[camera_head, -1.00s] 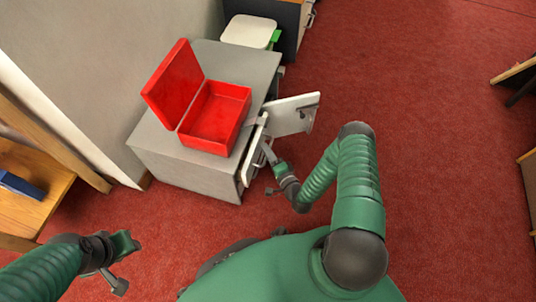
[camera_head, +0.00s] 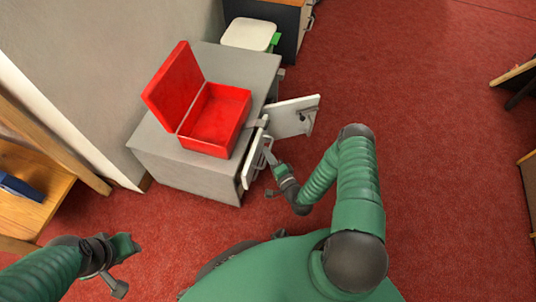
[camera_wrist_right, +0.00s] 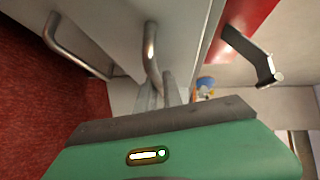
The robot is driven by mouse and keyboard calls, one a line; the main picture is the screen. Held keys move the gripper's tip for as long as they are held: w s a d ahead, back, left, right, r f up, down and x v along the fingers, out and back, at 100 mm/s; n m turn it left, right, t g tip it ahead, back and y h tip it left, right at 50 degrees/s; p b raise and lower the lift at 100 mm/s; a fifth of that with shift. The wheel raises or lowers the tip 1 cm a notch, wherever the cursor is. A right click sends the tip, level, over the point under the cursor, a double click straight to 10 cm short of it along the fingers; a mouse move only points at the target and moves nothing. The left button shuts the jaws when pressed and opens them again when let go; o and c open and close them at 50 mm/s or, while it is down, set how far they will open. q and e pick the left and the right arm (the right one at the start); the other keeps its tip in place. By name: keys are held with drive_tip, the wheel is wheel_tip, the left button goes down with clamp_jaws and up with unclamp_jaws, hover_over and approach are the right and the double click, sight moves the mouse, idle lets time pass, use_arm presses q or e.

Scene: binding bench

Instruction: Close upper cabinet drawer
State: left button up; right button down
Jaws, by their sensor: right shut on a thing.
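The grey cabinet (camera_head: 165,160) stands against the wall. The white front of its upper drawer (camera_head: 250,165) faces my right arm and stands slightly out from the cabinet body. My right gripper (camera_head: 268,155) is at this front, shut on its metal handle. In the right wrist view, the handle (camera_wrist_right: 151,55) runs down to the gripper's fingers (camera_wrist_right: 160,95), which partly hide it. A white panel with a handle (camera_head: 293,117) stands out from the cabinet farther back. My left gripper (camera_head: 128,246) is at the lower left, away from the cabinet; its jaw gap is unclear.
An open red box (camera_head: 215,118) sits on the cabinet top, with a grey bar (camera_head: 257,124) sticking out near the drawer. A white-seated stool (camera_head: 249,34) stands behind. A wooden table (camera_head: 30,200) is at left. Red carpet (camera_head: 440,130) lies clear at right.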

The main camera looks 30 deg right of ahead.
drive_tip(key=shift+s+f, duration=0.1)
drive_tip(key=shift+f, duration=0.1)
idle(0.6)
drive_tip(key=shift+w+a, duration=1.5)
drive_tip(key=shift+w, duration=0.2)
drive_tip(key=c, duration=1.5)
unclamp_jaws()
drive_tip(key=shift+w, duration=0.1)
drive_tip(key=shift+r, duration=0.1)
drive_tip(key=s+p, duration=0.2)
drive_tip(key=s, duration=0.3)
drive_tip(key=s+a+r+p, duration=0.1)
drive_tip(key=s+p, duration=0.1)
drive_tip(key=s, duration=0.4)
drive_tip(key=s+r+p, duration=0.1)
drive_tip(key=s+p, duration=0.2)
drive_tip(key=s, duration=0.2)
drive_tip(key=shift+s+a+r, duration=0.1)
drive_tip(key=shift+s+a, duration=0.1)
drive_tip(key=shift+s, duration=0.15)
